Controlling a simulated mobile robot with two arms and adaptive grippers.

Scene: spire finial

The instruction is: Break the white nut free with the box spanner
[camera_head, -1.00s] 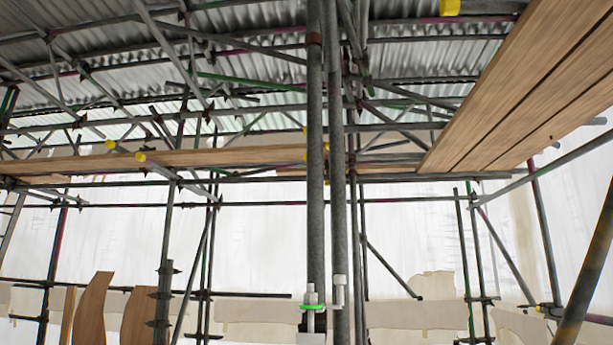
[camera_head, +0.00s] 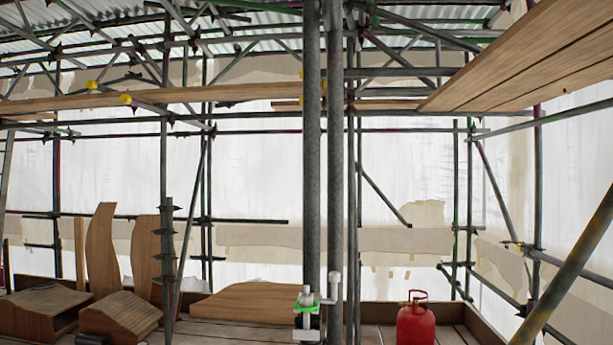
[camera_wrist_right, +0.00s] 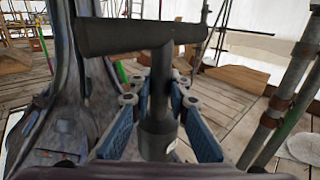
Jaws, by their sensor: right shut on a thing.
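The box spanner (camera_wrist_right: 157,92) is a dark tool with a T-shaped bar across its top and a thicker sleeve below. My right gripper (camera_wrist_right: 160,88) is shut on its upright shaft, with blue-padded fingers on both sides. The spanner's lower end is hidden behind the gripper in the right wrist view. In the head view, a small white fitting with a green ring (camera_head: 307,299) stands in front of a grey pole's lower part. A white nut cannot be told apart on it for certain. Neither gripper shows in the head view.
Two grey upright poles (camera_head: 312,150) stand at the centre. A red can (camera_head: 416,323) is at the lower right. Carved wooden pieces (camera_head: 122,313) stand at the lower left. Scaffold tubes surround the place. In the right wrist view, a rusty-jointed pole (camera_wrist_right: 290,85) rises at right over plank flooring.

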